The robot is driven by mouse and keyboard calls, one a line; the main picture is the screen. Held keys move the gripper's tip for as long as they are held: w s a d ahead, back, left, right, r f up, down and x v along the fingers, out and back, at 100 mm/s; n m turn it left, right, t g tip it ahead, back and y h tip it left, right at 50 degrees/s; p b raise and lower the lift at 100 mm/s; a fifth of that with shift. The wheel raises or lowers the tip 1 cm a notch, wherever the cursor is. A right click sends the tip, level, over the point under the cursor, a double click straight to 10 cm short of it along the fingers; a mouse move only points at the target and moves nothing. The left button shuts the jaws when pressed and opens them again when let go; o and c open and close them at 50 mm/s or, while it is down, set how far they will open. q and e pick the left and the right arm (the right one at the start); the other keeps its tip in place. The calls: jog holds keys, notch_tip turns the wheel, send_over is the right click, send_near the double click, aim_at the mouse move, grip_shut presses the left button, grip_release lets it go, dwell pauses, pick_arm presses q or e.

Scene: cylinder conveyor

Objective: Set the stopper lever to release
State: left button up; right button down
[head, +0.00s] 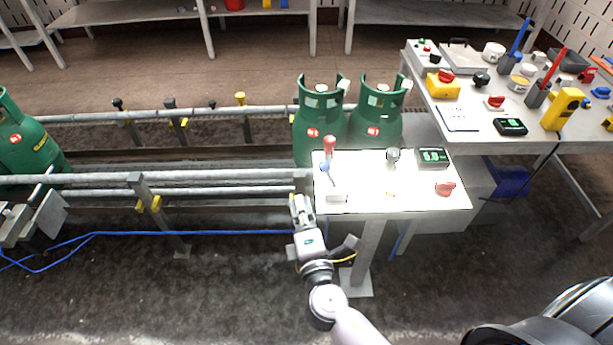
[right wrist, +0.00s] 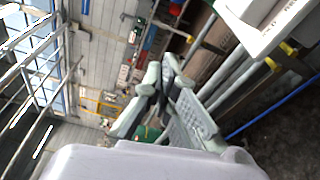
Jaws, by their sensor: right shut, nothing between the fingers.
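A lever with a red grip (head: 329,145) stands upright on the left part of a white-topped table (head: 367,187). A blue knob (head: 324,167) shows just below it, near a small pale block (head: 337,197). I cannot tell which of these parts is the stopper lever or how it is set. My right gripper (head: 299,200) is shut and empty, just off the table's left edge, apart from the lever. Its fingers also show in the right wrist view (right wrist: 168,88), where I cannot make out the lever. My left gripper is not in view.
Two green gas cylinders (head: 318,128) (head: 376,122) stand behind the table. Conveyor rails (head: 230,179) run left from it. A small display (head: 432,157) and a red knob (head: 445,188) sit on its right side. A cluttered bench (head: 470,142) stands at back right.

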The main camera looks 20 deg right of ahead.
aim_at(329, 176)
jog(key=w+d+p, duration=0.1)
jog(key=w+p, duration=0.2)
jog(key=w, duration=0.7)
jog(key=d, duration=0.1)
jog(key=s+d, duration=0.1)
jog(key=d+p, duration=0.1)
jog(key=shift+s+d+r, duration=0.15)
jog(key=shift+s+d, duration=0.15)
jog(key=shift+s, duration=0.1)
jog(key=shift+s+d+r+m+b, duration=0.1)
jog(key=shift+d+r+m+b, duration=0.05)
jog(key=shift+d+m+b, duration=0.2)
